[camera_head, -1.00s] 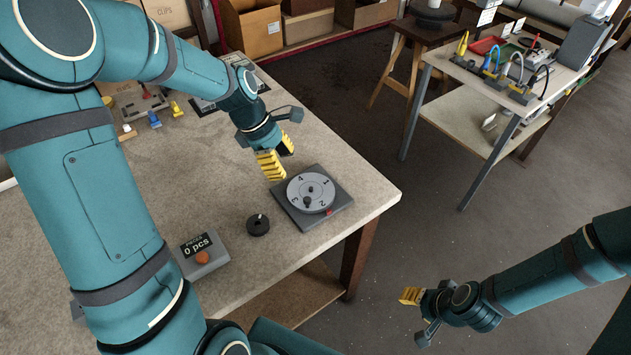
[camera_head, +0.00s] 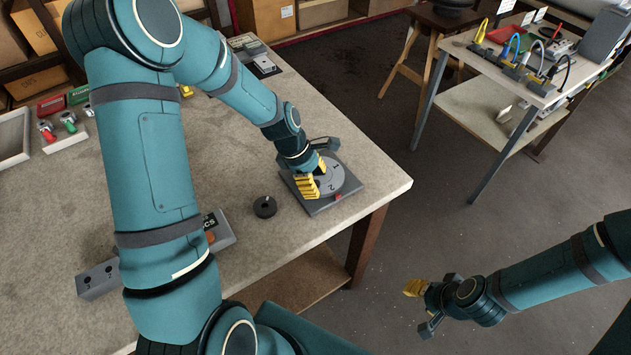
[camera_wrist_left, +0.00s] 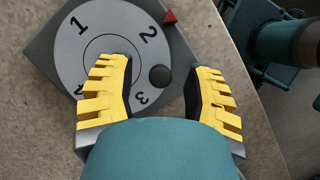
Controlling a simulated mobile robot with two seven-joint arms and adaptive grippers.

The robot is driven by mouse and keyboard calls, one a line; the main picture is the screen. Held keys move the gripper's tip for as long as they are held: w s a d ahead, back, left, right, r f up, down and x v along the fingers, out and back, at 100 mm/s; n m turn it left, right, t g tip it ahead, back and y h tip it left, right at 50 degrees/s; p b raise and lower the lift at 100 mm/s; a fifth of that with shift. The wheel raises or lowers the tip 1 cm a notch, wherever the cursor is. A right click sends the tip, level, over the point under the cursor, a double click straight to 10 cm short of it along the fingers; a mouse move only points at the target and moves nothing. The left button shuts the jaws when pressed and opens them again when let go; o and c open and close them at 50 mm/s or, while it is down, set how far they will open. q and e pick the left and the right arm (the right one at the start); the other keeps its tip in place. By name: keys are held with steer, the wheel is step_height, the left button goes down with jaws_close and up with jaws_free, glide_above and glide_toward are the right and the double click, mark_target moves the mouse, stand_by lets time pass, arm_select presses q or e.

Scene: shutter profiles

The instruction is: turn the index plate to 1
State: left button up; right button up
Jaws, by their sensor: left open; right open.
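The index plate is a round light-grey disc (camera_head: 348,180) with numbers, on a dark square base (camera_head: 322,207); it also shows in the left wrist view (camera_wrist_left: 75,50). The red pointer (camera_wrist_left: 169,17) on the base is beside the number 2. A dark round knob (camera_wrist_left: 160,75) stands on the disc between 2 and 3. My left gripper (camera_head: 315,177) is open over the disc, its fingers (camera_wrist_left: 160,95) on either side of the knob with gaps. The 4 is partly hidden by a finger. My right gripper (camera_head: 415,288) is empty, off the table's right side.
A small black round part (camera_head: 265,207) lies on the table left of the base. A grey counter box (camera_head: 222,232) and a grey block with holes (camera_head: 97,281) are partly behind my left arm. The table's right edge is close to the base. A second table (camera_head: 480,50) stands back right.

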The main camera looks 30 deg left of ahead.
arm_select(q)
steer(key=shift+f, duration=0.1)
jaws_close()
steer(key=shift+a+m, duration=0.15)
steer(key=shift+m, duration=0.35)
